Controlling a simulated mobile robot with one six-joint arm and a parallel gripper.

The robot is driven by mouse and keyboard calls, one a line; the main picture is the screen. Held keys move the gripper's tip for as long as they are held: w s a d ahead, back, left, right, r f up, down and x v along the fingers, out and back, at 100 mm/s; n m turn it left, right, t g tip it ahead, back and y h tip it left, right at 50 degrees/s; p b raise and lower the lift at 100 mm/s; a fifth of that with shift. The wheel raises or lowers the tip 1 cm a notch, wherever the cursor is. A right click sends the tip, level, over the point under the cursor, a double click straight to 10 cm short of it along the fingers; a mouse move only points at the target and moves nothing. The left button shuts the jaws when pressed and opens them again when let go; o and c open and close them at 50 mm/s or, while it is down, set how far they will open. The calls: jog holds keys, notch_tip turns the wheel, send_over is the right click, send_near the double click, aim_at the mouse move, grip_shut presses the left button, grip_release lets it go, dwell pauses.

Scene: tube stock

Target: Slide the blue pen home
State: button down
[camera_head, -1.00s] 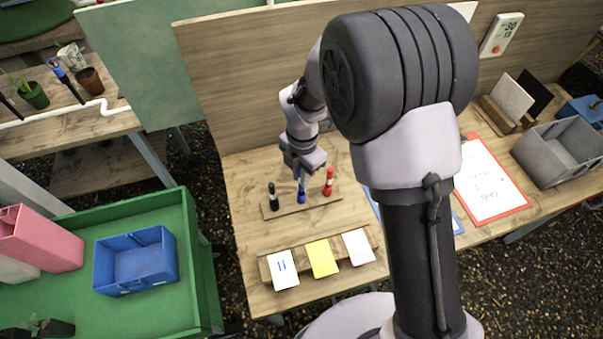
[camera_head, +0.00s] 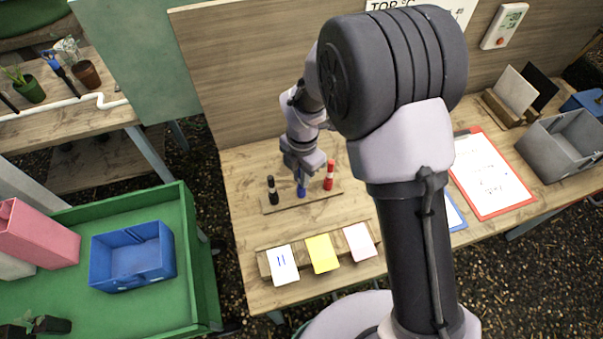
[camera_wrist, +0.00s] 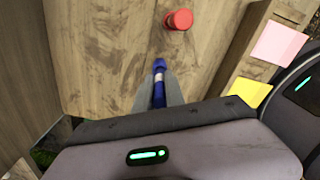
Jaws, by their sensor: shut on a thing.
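The blue pen (camera_head: 301,191) stands upright at the middle of a small wooden pen holder (camera_head: 325,199), between a black pen (camera_head: 272,190) on the left and a red pen (camera_head: 329,176) on the right. My gripper (camera_head: 302,178) is above the holder and shut on the blue pen, covering its upper part. In the wrist view the blue pen (camera_wrist: 159,72) shows between my two fingers, with a pale band on it. The red pen (camera_wrist: 179,19) stands apart from it there. How deep the blue pen sits in its hole I cannot tell.
In front lies a wooden strip (camera_head: 262,264) with white, yellow (camera_head: 322,254) and pinkish cards. A red-edged clipboard (camera_head: 490,175) and a grey bin (camera_head: 560,143) are on the right. A green cart with a blue tray (camera_head: 132,256) stands left. A wooden panel (camera_head: 250,80) rises behind.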

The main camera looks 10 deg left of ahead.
jog(key=shift+f, duration=0.25)
jog(key=c, duration=1.3)
grip_release()
notch_tip(320, 180, up, 18)
jog(key=p, duration=0.4)
jog(key=shift+w+d+f+p, duration=0.1)
jog(key=shift+w+f+p, duration=0.05)
jog(key=shift+f+p, duration=0.15)
